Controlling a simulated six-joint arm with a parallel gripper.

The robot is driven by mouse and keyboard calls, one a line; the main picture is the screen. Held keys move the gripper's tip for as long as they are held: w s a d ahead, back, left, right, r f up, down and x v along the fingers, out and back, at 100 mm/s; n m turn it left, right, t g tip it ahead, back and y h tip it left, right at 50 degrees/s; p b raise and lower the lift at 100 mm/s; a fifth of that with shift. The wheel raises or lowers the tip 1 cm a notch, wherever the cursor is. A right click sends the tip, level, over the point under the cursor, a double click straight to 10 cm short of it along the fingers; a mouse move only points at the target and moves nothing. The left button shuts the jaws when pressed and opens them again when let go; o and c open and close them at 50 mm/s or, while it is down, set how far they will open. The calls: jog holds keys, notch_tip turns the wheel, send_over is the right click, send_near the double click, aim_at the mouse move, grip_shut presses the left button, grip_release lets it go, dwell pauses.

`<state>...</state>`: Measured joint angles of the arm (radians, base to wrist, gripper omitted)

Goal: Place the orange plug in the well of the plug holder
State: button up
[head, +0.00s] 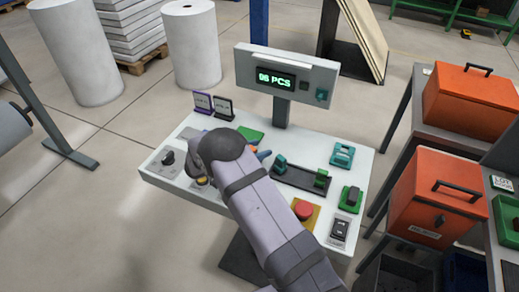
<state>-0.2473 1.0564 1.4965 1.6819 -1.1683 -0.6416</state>
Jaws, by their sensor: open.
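My gripper (203,163) is over the left half of the white console (160,183), mostly hidden by my dark wrist and arm. Its jaws are open; the fingertips cannot be made out. A small orange patch (250,149) shows just right of my wrist, beside a blue piece (264,154). I cannot tell whether the orange patch is the plug. A dark tray (302,177) with green pieces lies right of my arm. I cannot tell whether it is the plug holder. The well is not discernible.
A red button (303,210) on a yellow base and a rocker switch (339,231) are right of my arm. A display post (281,112) rises from the console's back edge. Two small cards (213,105) stand at the back left. Orange boxes (437,195) stand beyond the right side.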

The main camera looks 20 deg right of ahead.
jog(key=b+v, duration=0.3)
jog(key=v, duration=0.8)
jog(key=shift+f, duration=0.1)
jog(key=shift+w, duration=0.25)
jog(key=w+a+r+n+t+y, duration=0.5)
jog(key=w+n+t+y, duration=0.15)
jog(key=y, duration=0.25)
jog(key=s+d+f+n+g+y, duration=0.1)
jog(key=s+g, duration=0.4)
jog(key=s, duration=1.3)
jog(key=s+d+f+n+g+y, duration=0.2)
jog(key=s+f+n+g, duration=0.4)
jog(key=s, duration=1.2)
jog(key=shift+d+f, duration=0.2)
jog(key=shift+d, duration=0.6)
